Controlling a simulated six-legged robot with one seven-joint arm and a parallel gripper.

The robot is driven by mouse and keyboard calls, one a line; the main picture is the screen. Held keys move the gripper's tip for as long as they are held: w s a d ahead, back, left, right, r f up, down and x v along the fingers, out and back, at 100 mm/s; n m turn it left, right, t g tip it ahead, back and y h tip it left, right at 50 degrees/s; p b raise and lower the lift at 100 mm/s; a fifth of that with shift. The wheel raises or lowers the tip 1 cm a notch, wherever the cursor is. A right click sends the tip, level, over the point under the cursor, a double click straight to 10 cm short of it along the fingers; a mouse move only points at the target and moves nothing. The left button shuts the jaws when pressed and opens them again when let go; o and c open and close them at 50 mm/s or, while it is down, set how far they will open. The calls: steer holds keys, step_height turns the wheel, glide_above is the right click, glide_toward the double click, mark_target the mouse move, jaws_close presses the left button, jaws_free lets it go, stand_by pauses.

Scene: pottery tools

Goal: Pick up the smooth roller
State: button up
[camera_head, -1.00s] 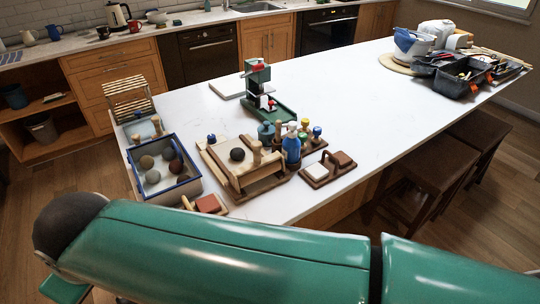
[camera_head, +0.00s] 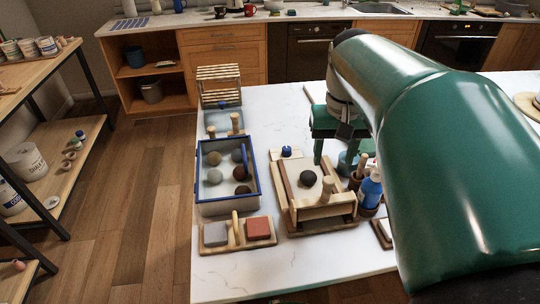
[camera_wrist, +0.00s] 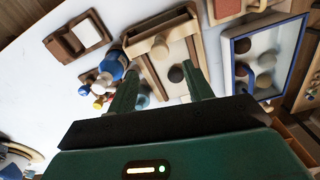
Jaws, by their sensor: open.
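I cannot tell for sure which piece is the smooth roller. One upright wooden cylinder (camera_head: 327,188) stands on a wooden tray (camera_head: 288,211) beside a dark ball (camera_head: 308,178). In the wrist view a wooden cylinder (camera_wrist: 160,46) and the ball (camera_wrist: 176,73) show on that tray. More wooden pegs (camera_head: 235,123) stand on a small pale tray behind the blue-rimmed bin. My gripper (camera_head: 334,152) is above the table, beyond the wooden tray. In the wrist view, its two green fingers (camera_wrist: 162,90) are spread apart with nothing held between them.
A blue-rimmed bin (camera_head: 226,208) with several balls stands left of the wooden tray. A board with a grey and a red block (camera_head: 258,227) lies in front. A blue bottle (camera_head: 370,190) stands right of the tray. My arm hides the table's right side.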

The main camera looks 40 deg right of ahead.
mark_target(327, 190)
steer(key=f, duration=0.4)
steer(key=shift+d+f, duration=0.2)
steer(key=shift+f, duration=0.2)
steer(key=shift+a+f, duration=0.25)
steer(key=shift+s+a+f, duration=0.1)
steer(key=shift+a+f, duration=0.05)
steer(key=shift+f, duration=1.25)
steer(key=shift+s+a+f, duration=0.1)
steer(key=shift+f, duration=1.25)
jaws_close()
